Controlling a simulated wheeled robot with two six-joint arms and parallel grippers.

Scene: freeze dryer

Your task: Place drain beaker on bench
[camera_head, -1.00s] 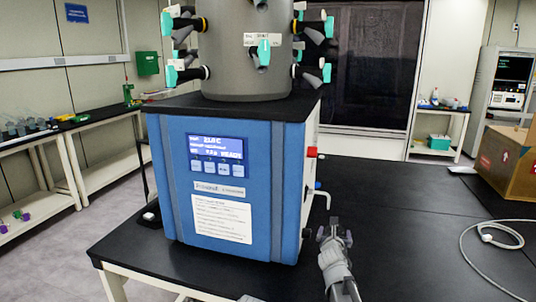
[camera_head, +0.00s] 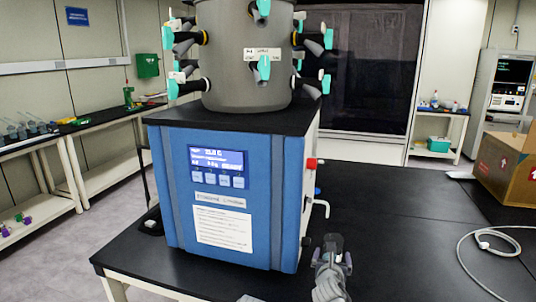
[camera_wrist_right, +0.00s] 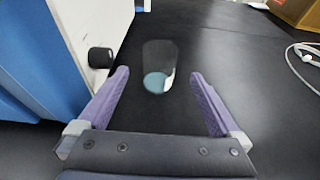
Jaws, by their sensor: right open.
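The drain beaker (camera_wrist_right: 158,60) is a clear cup with a little blue-grey liquid at its bottom. In the right wrist view it appears upright on the black bench (camera_wrist_right: 230,50), at the fingertips, with a gap on each side. My right gripper (camera_wrist_right: 160,76) is open, its two purple fingers apart and holding nothing. In the head view the right gripper (camera_head: 332,262) is low over the bench, right of the blue freeze dryer, and the beaker (camera_head: 334,243) shows only faintly at its tips. My left gripper is not clearly in view.
The blue freeze dryer (camera_head: 225,200) stands close left of the right gripper. Its black knob (camera_wrist_right: 100,57) and side fittings stick out toward the gripper. A cardboard box (camera_head: 508,170) and a white cable (camera_head: 490,240) lie right. The bench between is clear.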

